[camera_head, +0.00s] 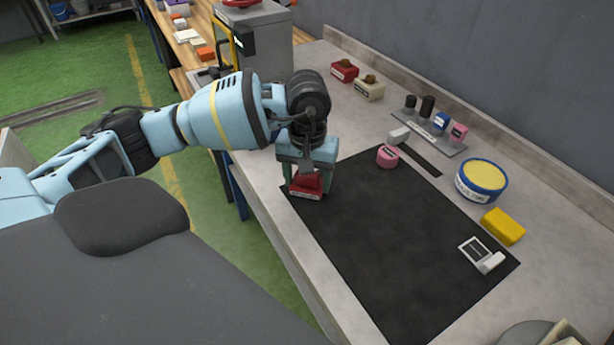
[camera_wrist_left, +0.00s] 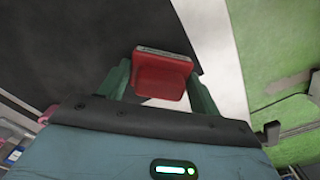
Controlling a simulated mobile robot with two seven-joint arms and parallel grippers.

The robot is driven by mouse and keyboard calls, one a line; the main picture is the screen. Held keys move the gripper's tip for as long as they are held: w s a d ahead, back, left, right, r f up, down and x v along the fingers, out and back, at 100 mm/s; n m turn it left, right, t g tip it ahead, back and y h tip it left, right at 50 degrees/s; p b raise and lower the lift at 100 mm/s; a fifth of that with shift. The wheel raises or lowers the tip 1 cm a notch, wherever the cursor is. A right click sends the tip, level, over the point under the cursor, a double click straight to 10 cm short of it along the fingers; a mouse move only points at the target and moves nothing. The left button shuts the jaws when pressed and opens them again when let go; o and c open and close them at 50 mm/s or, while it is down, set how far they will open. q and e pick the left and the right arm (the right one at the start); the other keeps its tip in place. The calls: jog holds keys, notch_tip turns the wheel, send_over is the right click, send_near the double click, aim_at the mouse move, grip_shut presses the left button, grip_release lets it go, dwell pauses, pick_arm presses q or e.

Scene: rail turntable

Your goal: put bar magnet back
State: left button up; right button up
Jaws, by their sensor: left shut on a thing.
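My left gripper (camera_head: 307,182) is shut on a red block (camera_head: 306,187) with a pale label, at the near left corner of the black mat (camera_head: 400,235). The block may be the bar magnet; I cannot read its label. In the left wrist view the red block (camera_wrist_left: 163,75) sits between the two green fingers of the left gripper (camera_wrist_left: 160,85). Whether it touches the mat is hard to tell. My right gripper is not in view.
A grey rack (camera_head: 435,132) holds dark, blue and pink pieces. Near it are a pink round tape (camera_head: 387,157), a blue tub (camera_head: 472,188) and a yellow block (camera_head: 503,226). Red (camera_head: 343,71) and cream (camera_head: 369,88) boxes stand farther back. The mat's middle is clear.

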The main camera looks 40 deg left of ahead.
pick_arm(q)
jog(key=shift+f, duration=0.15)
jog(key=o, duration=1)
jog(key=shift+c, duration=0.2)
notch_tip(320, 180, up, 12)
